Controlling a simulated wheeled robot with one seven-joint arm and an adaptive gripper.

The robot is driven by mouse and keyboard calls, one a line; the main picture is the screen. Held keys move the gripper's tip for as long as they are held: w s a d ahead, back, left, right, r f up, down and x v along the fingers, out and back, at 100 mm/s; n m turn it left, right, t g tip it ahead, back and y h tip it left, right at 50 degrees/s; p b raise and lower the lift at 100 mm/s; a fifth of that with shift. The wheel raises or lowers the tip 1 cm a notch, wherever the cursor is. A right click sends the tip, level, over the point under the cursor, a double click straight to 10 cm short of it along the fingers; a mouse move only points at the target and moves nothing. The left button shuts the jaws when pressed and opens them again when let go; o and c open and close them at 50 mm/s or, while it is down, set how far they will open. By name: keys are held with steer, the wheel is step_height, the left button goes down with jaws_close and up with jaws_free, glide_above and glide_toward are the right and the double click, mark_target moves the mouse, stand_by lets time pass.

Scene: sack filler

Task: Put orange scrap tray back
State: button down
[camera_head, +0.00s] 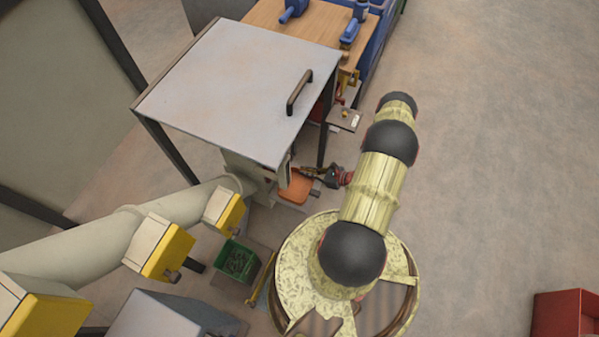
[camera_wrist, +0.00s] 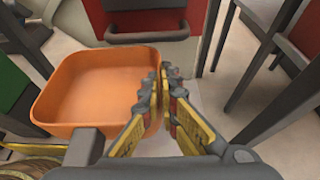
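The orange scrap tray (camera_wrist: 85,80) is an open, shallow bin with rounded corners and looks empty. It fills the left half of the wrist view, and it shows in the head view (camera_head: 297,187) just below the grey-topped cabinet. My gripper (camera_wrist: 166,88) has its fingers closed together at the tray's right wall, one on each side of the rim. The gripper (camera_head: 325,178) also shows in the head view, at the tray's right side. Whether the tray rests on a support beneath is hidden.
The cabinet (camera_head: 235,85) with a dark handle stands over the tray's far side. A red panel (camera_wrist: 145,22) is close behind the tray. Dark legs stand at right in the wrist view. A green bin (camera_head: 238,262) sits lower left. Open floor lies at right.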

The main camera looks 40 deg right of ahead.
steer(key=w+d+f+b, duration=0.1)
steer(key=w+f, duration=0.1)
steer(key=w+d+f+b, duration=0.1)
steer(key=w+f+b, duration=0.1)
steer(key=w+d+f+b, duration=0.1)
steer(key=w+f+b, duration=0.1)
steer(key=shift+f, duration=0.4)
steer(key=f+b, duration=0.2)
steer(key=f, duration=0.1)
steer(key=shift+w+d+f, duration=0.1)
steer(key=shift+w+f, duration=0.1)
steer(key=shift+r, duration=0.1)
steer(key=c, duration=2.5)
jaws_free()
steer(key=shift+c, duration=0.2)
steer(key=shift+o, duration=0.6)
steer(key=o, duration=0.4)
steer(key=shift+c, duration=0.2)
